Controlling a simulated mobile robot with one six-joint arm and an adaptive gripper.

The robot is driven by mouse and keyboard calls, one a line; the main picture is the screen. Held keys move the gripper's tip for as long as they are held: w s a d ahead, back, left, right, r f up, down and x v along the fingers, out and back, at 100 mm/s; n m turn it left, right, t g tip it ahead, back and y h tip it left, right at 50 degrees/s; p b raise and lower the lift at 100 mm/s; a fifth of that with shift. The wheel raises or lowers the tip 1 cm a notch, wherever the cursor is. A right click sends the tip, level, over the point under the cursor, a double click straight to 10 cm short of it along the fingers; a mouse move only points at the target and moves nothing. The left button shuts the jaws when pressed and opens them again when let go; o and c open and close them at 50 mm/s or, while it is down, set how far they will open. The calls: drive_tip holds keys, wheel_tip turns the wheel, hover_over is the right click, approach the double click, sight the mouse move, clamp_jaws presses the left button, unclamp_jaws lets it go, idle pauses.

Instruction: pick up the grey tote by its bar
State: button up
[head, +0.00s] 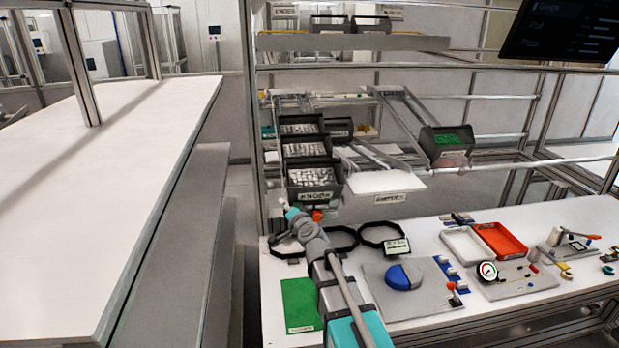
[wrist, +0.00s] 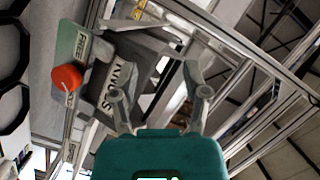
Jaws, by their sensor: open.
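Several dark grey totes stand in a sloping row on the rack. In the wrist view the labelled grey tote (wrist: 141,68) lies beyond my fingers, seen at a tilt. A separate bar on it cannot be made out clearly. My gripper (wrist: 161,91) is open, its two grey fingers apart with nothing clearly held between them. In the head view my arm reaches up to just below the nearest tote; the fingertips are hard to make out there.
A red knob (wrist: 66,78) and a green card (wrist: 76,45) sit beside the tote. Another dark tote (head: 462,158) with green contents stands on a rack arm to the right. Black rings (head: 382,244), a red tray (head: 500,240) and fixtures cover the bench. The left table (head: 120,170) is bare.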

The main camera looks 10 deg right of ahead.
sight(317, 163)
drive_tip(key=w+d+r+m+h+p, duration=0.3)
drive_tip(key=d+r+m+h, duration=0.3)
drive_tip(key=m+h, duration=0.4)
drive_tip(key=shift+w+d+m+t+h+p, duration=0.4)
drive_tip(key=shift+w+d+m, duration=0.3)
drive_tip(key=shift+m, duration=0.9)
drive_tip(key=shift+r, duration=0.1)
drive_tip(key=x, duration=0.7)
drive_tip(key=shift+w, duration=0.4)
drive_tip(key=shift+w+d, duration=0.25)
drive_tip(key=shift+w, duration=0.15)
drive_tip(key=shift+x, duration=2.6)
drive_tip(key=shift+d, duration=0.1)
